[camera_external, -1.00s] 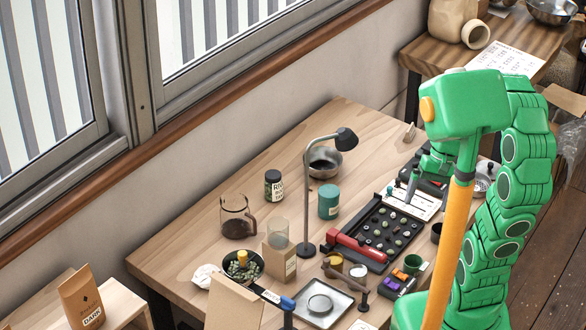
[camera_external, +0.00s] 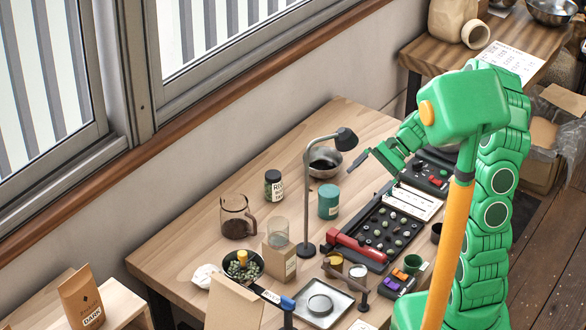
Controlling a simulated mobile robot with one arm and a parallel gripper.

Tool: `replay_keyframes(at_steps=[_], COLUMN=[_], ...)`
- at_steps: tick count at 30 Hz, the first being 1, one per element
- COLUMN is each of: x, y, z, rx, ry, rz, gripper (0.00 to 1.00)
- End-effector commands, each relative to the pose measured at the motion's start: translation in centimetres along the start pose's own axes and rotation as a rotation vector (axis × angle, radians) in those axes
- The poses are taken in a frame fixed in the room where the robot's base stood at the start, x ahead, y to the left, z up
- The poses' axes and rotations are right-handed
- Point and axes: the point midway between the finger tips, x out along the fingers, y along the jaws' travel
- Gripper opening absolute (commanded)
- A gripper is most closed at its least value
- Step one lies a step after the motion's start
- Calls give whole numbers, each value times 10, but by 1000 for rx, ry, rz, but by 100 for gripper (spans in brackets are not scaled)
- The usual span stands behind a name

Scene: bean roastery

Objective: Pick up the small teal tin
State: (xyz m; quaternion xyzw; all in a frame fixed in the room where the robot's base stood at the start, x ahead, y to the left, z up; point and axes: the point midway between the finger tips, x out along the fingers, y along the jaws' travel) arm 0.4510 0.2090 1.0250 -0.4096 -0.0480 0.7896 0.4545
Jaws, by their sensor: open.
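The small teal tin (camera_external: 328,203) stands upright on the wooden table, just right of the desk lamp's pole and in front of the metal bowl. My gripper (camera_external: 362,164) is open and empty. It hangs in the air to the upper right of the tin in the picture, apart from it, with its fingers pointing left toward the lamp head and bowl. One finger shows clearly as a dark tip; the other is hard to make out.
The desk lamp (camera_external: 307,215) rises beside the tin, its head (camera_external: 346,139) near my gripper. A metal bowl (camera_external: 325,161) stands behind. A black bean tray (camera_external: 385,232) with a red-handled tool (camera_external: 357,245) lies to the right. A dark jar (camera_external: 273,186) and glass carafe (camera_external: 236,217) stand left.

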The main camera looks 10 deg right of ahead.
Motion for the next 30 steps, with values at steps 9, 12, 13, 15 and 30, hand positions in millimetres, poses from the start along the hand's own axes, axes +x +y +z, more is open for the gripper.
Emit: replay_keyframes(at_steps=[9, 12, 13, 15, 30], x=[21, 26, 28, 32, 60], y=[-31, -39, -41, -45, -43], z=[-60, -81, -88, -104, -224], rx=[217, 287, 309, 361, 735], ry=[-66, -79, -83, -91, -128], rz=[-146, -193, -206, -235, -426], gripper=[100, 100, 100, 100, 100])
